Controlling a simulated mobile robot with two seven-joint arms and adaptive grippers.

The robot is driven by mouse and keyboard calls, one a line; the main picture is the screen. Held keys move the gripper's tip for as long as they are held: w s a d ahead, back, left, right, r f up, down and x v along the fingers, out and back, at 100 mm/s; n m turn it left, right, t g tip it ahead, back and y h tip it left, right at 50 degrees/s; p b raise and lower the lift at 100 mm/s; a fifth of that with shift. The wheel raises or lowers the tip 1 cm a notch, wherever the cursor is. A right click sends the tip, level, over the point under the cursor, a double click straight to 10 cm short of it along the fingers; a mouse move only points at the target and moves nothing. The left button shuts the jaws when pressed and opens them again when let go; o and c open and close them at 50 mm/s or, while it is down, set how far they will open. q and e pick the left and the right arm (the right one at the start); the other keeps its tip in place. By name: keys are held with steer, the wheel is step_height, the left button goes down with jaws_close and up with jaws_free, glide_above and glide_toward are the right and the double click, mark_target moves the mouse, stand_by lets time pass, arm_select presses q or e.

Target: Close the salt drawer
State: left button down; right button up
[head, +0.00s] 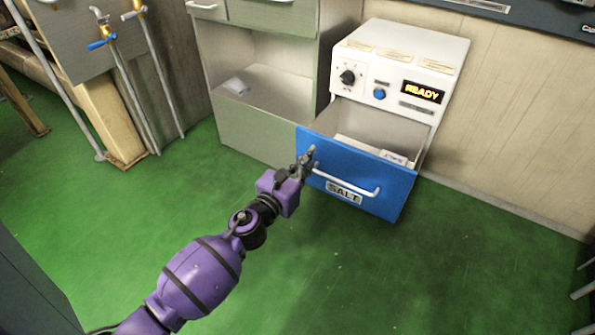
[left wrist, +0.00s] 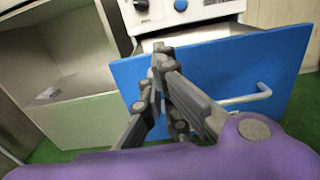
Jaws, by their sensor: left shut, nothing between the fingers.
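The salt drawer (head: 362,212) has a blue front with a white bar handle (head: 347,184) and a SALT label. It is pulled well out of the white machine (head: 405,62), and its open top shows a pale item inside. My left gripper (head: 311,151) is shut and empty at the upper left part of the blue front. In the left wrist view its fingertips (left wrist: 160,50) lie over the blue drawer front (left wrist: 215,75), left of the handle (left wrist: 250,97). I cannot tell whether they touch it. My right gripper is not in view.
A grey-green cabinet (head: 255,130) with an open compartment stands left of the machine. Pipes with a blue-handled tap (head: 102,43) stand at the far left. The machine's display reads READY (head: 422,92). The green floor (head: 330,275) in front of the drawer is clear.

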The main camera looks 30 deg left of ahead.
mark_target(324, 140)
arm_select(q)
steer(key=w+b, duration=0.1)
steer(key=w, duration=0.5)
steer(key=shift+w+d+f, duration=0.1)
steer(key=shift+w, duration=0.1)
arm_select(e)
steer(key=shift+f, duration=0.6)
arm_select(q)
steer(key=shift+w+d, duration=0.1)
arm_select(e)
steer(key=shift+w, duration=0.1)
